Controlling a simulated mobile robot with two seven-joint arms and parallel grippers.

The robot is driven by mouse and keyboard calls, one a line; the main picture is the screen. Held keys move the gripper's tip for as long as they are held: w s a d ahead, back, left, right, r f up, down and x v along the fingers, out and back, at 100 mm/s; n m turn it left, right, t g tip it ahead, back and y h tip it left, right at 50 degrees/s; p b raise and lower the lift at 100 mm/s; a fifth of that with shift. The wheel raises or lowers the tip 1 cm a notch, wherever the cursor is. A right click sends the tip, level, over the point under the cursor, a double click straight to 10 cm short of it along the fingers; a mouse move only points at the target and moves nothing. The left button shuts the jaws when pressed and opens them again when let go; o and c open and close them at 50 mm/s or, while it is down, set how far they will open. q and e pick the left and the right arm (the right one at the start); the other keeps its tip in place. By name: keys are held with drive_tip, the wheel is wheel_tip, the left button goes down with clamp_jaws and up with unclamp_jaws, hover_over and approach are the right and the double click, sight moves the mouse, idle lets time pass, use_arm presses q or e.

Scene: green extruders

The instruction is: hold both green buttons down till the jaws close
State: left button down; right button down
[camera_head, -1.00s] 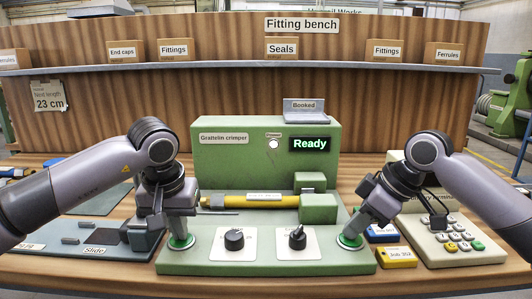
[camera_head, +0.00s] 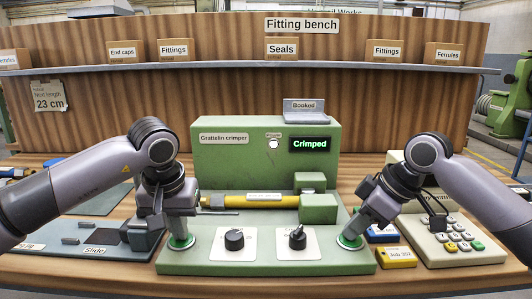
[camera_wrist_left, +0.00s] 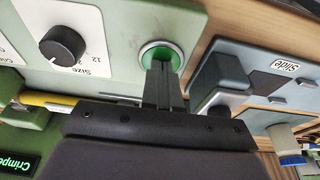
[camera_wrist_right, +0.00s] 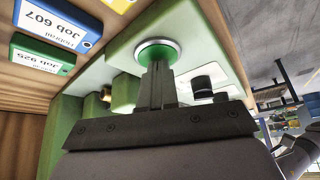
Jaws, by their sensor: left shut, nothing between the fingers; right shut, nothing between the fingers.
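The green crimper (camera_head: 225,165) stands on the bench, and its display (camera_head: 311,144) reads "Crimped". A yellow tube (camera_head: 262,197) lies across it into the green jaw blocks (camera_head: 318,208); whether the jaws have fully met is hard to see. My left gripper (camera_head: 180,236) is shut with its tips on the left green button (camera_head: 181,242), also in the left wrist view (camera_wrist_left: 160,56). My right gripper (camera_head: 354,232) is shut with its tips on the right green button (camera_head: 350,241), also in the right wrist view (camera_wrist_right: 157,52). Both grippers are empty.
Two black knobs (camera_head: 234,239) (camera_head: 297,237) sit between the buttons. A slide fixture (camera_head: 95,250) lies left of the crimper. A yellow job box (camera_head: 397,257) and a keypad terminal (camera_head: 455,243) stand to the right. A shelf (camera_head: 220,71) with labelled boxes runs behind.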

use_arm(q)
drive_tip(key=shift+f, duration=0.2)
use_arm(e)
drive_tip(key=shift+f, duration=0.15)
wheel_tip(320, 180, up, 8)
idle(0.8)
use_arm(q)
drive_tip(key=shift+r, duration=0.1)
drive_tip(key=w+v, duration=0.2)
drive_tip(key=v, duration=0.6)
drive_tip(key=shift+r, duration=0.2)
